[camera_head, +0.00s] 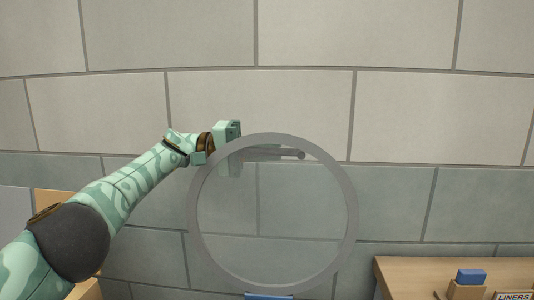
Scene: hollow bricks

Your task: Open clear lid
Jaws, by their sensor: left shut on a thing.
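The clear lid (272,225) is a round see-through disc with a grey rim, in the middle of the view. It stands nearly upright and faces me. A grey bar handle (285,153) shows near its top, seen partly through the disc. My left gripper (232,150) reaches in from the left to the lid's upper left and is shut on the handle's left end. Its fingers are partly behind the lid's rim, so the exact grip is hard to see. My right gripper is not in view.
A wooden table (400,268) stands at the lower right with a blue block (471,276) in a wooden holder and a box marked LINERS (514,296). A blue thing (268,297) shows below the lid. A block wall (420,110) fills the background.

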